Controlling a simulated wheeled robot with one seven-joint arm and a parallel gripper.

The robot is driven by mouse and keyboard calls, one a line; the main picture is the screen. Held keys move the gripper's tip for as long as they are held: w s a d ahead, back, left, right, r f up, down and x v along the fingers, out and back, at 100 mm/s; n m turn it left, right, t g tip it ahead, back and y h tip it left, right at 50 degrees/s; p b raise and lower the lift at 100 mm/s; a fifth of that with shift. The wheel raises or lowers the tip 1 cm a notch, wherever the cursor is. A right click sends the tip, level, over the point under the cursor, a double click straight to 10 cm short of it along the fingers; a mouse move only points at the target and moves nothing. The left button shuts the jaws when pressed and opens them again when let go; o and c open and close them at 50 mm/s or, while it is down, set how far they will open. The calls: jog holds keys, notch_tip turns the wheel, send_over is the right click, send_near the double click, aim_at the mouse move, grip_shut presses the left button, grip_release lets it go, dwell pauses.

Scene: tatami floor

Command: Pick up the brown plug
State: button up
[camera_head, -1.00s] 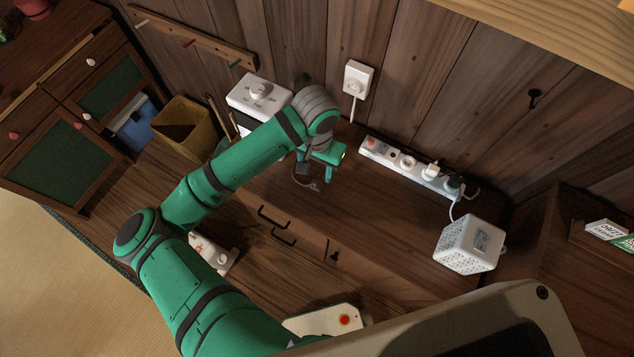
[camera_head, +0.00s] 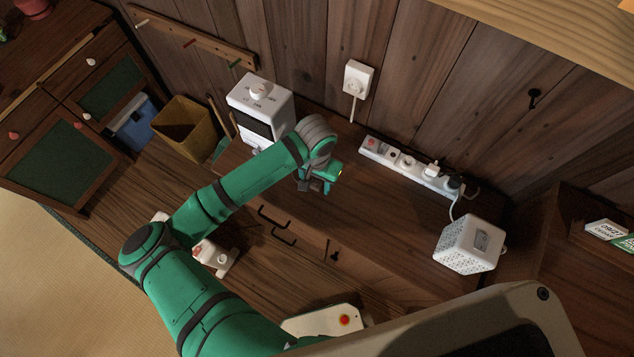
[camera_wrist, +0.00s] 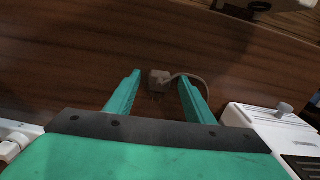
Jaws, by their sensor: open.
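The brown plug (camera_wrist: 158,80) lies on the dark wooden surface in the wrist view, prongs toward my gripper, its cord curving to the right. My gripper (camera_wrist: 159,86) is open, with one green finger on each side of the plug's area. The plug appears between the fingertips, but I cannot tell how high the fingers are above it. In the head view my gripper (camera_head: 318,188) points down over the wooden bench, and the plug is hidden or too small to make out there.
A white power strip (camera_head: 410,166) lies along the wall, with a white cube-shaped device (camera_head: 470,244) at its right. A white box with a knob (camera_head: 261,105) stands left of my gripper. A yellow bin (camera_head: 183,127) is further left. Dark hooks (camera_head: 277,226) are on the bench's front.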

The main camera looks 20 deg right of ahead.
jog(key=c, duration=1.1)
jog(key=shift+c, duration=0.2)
jog(key=shift+r, duration=0.15)
jog(key=shift+r, duration=0.55)
jog(key=s+a+r, duration=0.9)
jog(key=a+r, duration=0.1)
jog(key=r, duration=0.1)
jog(key=shift+s+r, duration=0.35)
